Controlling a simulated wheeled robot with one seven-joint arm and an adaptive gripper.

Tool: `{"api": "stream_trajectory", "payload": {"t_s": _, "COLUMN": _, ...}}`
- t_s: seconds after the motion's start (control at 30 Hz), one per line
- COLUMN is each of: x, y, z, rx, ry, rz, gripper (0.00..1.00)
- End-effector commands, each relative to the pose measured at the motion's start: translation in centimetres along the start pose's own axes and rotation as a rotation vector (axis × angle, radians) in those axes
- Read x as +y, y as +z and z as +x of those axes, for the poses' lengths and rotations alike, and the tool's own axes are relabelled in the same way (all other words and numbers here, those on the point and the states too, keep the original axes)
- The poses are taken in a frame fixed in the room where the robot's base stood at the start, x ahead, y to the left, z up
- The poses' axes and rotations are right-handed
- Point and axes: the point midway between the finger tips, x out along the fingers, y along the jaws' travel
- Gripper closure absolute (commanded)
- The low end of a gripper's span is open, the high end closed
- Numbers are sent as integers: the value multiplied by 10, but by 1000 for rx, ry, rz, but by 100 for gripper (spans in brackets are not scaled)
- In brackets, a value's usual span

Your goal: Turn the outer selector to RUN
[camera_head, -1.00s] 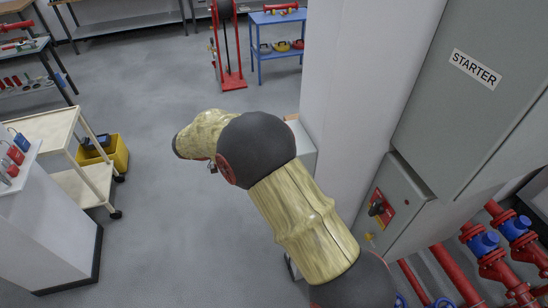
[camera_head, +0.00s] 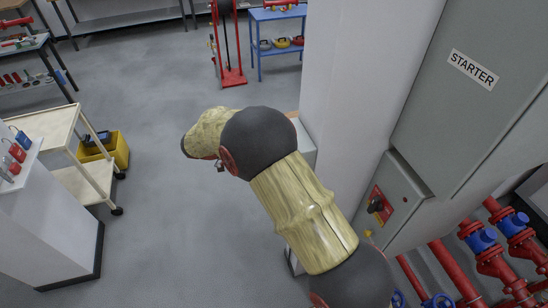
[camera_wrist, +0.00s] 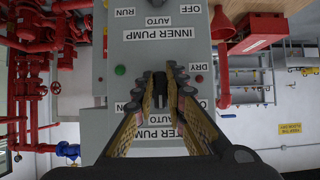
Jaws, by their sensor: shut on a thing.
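In the wrist view my gripper (camera_wrist: 160,98) is at a grey panel (camera_wrist: 188,52), its two ridged fingers closed around a dark selector handle (camera_wrist: 158,84). An INNER PUMP label (camera_wrist: 160,33) is above it. A partly covered label ending in "TER PUMP" (camera_wrist: 162,132) is below, so the handle appears to be the outer selector. The labels left and right of the handle are mostly hidden by the fingers. The handle appears roughly upright in the picture. In the head view my arm hides the gripper and this panel's face.
In the wrist view a green button (camera_wrist: 120,70) and a red one (camera_wrist: 199,79) flank the handle, and a red horn-shaped part (camera_wrist: 224,60) is close on the right. In the head view the STARTER cabinet (camera_head: 450,110) and a pillar (camera_head: 345,90) stand right. Open floor (camera_head: 160,230) is left.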

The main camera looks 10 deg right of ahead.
Motion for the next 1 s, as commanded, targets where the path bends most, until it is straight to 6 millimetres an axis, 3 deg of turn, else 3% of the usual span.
{"api": "stream_trajectory", "payload": {"t_s": 0.13, "x": 0, "y": 0, "z": 0, "rx": 0, "ry": -1, "rz": 0, "gripper": 100}}
{"api": "stream_trajectory", "payload": {"t_s": 1.0, "x": -1, "y": 1, "z": 0, "rx": -1, "ry": -49, "rz": 76, "gripper": 100}}
